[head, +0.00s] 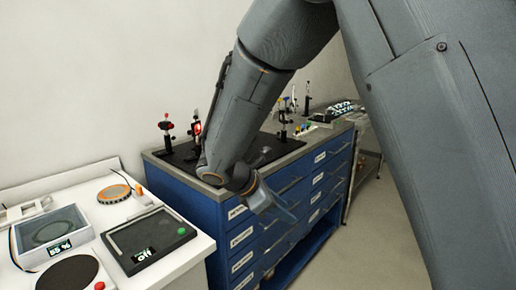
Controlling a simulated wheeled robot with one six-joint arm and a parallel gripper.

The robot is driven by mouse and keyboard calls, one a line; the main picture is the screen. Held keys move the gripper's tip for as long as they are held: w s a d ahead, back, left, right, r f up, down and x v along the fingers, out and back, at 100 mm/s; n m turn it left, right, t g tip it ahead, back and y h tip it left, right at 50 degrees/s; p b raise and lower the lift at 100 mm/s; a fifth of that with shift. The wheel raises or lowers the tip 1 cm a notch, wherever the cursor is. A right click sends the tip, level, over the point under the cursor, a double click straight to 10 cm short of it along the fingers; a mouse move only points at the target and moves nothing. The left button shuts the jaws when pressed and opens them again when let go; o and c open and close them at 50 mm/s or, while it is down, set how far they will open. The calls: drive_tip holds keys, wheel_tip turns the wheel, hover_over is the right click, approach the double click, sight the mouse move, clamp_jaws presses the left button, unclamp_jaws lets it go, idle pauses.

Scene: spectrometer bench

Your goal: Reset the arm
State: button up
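My grey arm reaches from the upper right of the head view down to the middle. My gripper (272,200) is at its lower end, in front of the blue drawer cabinet (226,216), near its top edge. It is small and seen at an angle, so I cannot tell whether its fingers are open or shut. I see nothing clearly held in it. The arm hides part of the cabinet and its top.
Several optical mounts, one with a red part (196,128), stand on the cabinet's dark top. At the left a white bench (187,264) carries devices, including a dark panel reading "OFF" (150,238) and one showing a percentage (50,232). Grey floor (385,240) is clear at the right.

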drive_tip(key=s+d+f+m+g+y, duration=0.2)
drive_tip(key=s+d+m, duration=0.4)
drive_tip(key=s+m, duration=0.4)
drive_tip(key=s+d+f+m+g+y, duration=0.1)
drive_tip(key=s+d+f+m+y, duration=0.2)
drive_tip(key=s+m, duration=0.7)
drive_tip(key=d+y, duration=0.2)
drive_tip(key=d, duration=0.1)
drive_tip(key=shift+s+d+f+m+g+y, duration=0.25)
drive_tip(key=shift+d+m+g+y, duration=0.05)
drive_tip(key=shift+d+m+g, duration=0.1)
